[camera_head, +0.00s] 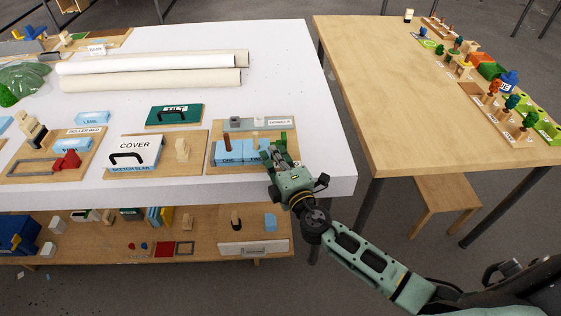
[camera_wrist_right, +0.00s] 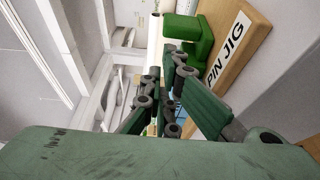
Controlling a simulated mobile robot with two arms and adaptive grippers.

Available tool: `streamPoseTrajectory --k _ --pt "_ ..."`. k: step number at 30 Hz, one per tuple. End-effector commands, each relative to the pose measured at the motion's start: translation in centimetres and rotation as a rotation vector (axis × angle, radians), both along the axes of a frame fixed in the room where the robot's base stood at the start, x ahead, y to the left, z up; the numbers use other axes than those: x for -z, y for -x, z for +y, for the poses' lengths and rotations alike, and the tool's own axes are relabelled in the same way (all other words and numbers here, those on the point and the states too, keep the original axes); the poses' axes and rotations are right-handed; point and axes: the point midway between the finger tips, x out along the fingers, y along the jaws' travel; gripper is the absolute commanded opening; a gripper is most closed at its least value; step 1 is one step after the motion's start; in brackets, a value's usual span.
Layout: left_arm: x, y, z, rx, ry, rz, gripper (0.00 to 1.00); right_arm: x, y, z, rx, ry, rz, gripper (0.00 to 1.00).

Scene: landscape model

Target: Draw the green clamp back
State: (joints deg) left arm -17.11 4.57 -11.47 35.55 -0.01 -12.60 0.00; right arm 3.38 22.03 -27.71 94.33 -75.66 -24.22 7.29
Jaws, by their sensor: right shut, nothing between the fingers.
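The green clamp (camera_head: 283,138) is at the right side of a wooden jig board (camera_head: 213,148) near the front right of the white table. In the right wrist view the green clamp (camera_wrist_right: 188,32) shows as a block on the board, beside the "PIN JIG" label (camera_wrist_right: 226,56). My right gripper (camera_head: 268,152) is shut and empty, just in front of the clamp and over the board's front right part. In the wrist view its fingers (camera_wrist_right: 168,88) come near the clamp; contact cannot be told. My left gripper is not in view.
Light blue blocks (camera_head: 229,151) and a brown peg (camera_head: 227,138) stand on the jig board. A "COVER" box (camera_head: 135,148) and a green handled plate (camera_head: 174,114) are to the left. Rolled sheets (camera_head: 150,77) lie behind. A wooden table (camera_head: 400,100) stands across a gap on the right.

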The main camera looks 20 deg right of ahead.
Motion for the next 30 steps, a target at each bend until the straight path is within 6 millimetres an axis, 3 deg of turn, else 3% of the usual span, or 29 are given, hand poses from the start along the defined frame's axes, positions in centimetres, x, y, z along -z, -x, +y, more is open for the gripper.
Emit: streamPoseTrajectory --k 3,9,20,26,30 --pt "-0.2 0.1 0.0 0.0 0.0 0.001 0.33 -0.1 -1.7 0.1 0.001 0.001 -0.001 0.0" --pt "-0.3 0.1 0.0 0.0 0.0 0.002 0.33 0.0 -2.8 0.2 0.0 -0.001 0.001 0.0" --pt "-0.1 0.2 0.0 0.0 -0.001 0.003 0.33 0.1 -2.8 0.0 0.001 -0.001 0.001 0.0" --pt "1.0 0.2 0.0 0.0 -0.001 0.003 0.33 0.3 -2.1 -2.4 0.003 0.001 0.001 0.0" --pt "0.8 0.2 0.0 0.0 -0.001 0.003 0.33 0.0 -2.1 -2.8 0.005 0.0 0.001 0.0"
